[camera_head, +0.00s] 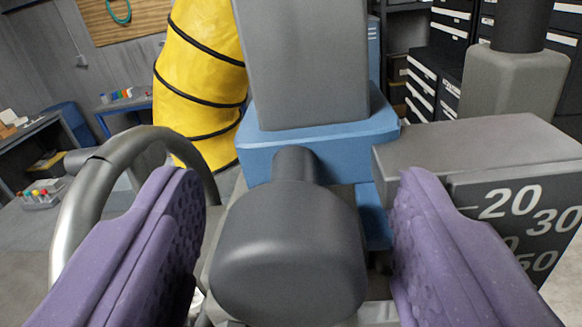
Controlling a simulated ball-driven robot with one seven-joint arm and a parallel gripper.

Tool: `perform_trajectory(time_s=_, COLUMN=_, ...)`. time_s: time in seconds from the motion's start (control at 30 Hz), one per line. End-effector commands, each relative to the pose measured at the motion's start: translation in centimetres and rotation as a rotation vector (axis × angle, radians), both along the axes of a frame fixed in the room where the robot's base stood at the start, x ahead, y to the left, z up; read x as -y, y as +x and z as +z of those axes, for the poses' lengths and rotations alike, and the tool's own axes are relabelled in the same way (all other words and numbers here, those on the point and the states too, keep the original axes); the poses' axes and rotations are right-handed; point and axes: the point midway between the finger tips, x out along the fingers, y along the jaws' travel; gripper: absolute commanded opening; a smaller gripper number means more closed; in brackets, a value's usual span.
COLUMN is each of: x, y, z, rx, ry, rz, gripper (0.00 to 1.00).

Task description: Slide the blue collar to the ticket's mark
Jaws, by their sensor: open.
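The blue collar (325,138) sits around an upright grey post (300,60) in the middle of the view. A dark grey rounded knob (290,250) on a short stem sticks out from the collar toward me. My gripper (300,190) is open, with one purple padded finger to the left of the knob and one to the right. Gaps show between the knob and both fingers. A dark plate with a white scale (515,215) stands at the right; I read 20, 30 and a partly hidden 50. The right finger covers part of it. I see no ticket.
A grey curved tube (75,220) arcs behind the left finger. A yellow ribbed hose (200,85) hangs behind the post. A grey block (480,145) adjoins the scale. Benches with small items stand at far left, dark drawer cabinets (440,70) at back right.

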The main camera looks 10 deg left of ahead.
Motion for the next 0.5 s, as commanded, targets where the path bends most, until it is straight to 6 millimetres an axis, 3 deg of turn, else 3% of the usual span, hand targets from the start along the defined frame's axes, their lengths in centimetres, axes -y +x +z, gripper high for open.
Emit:
perform_trajectory(time_s=0.23, x=-0.02, y=0.13, z=0.00, rx=0.000, ry=0.000, rz=0.000, gripper=0.59)
perform_trajectory(time_s=0.5, x=-0.01, y=0.10, z=0.00, rx=0.000, ry=-0.001, rz=-0.001, gripper=0.00)
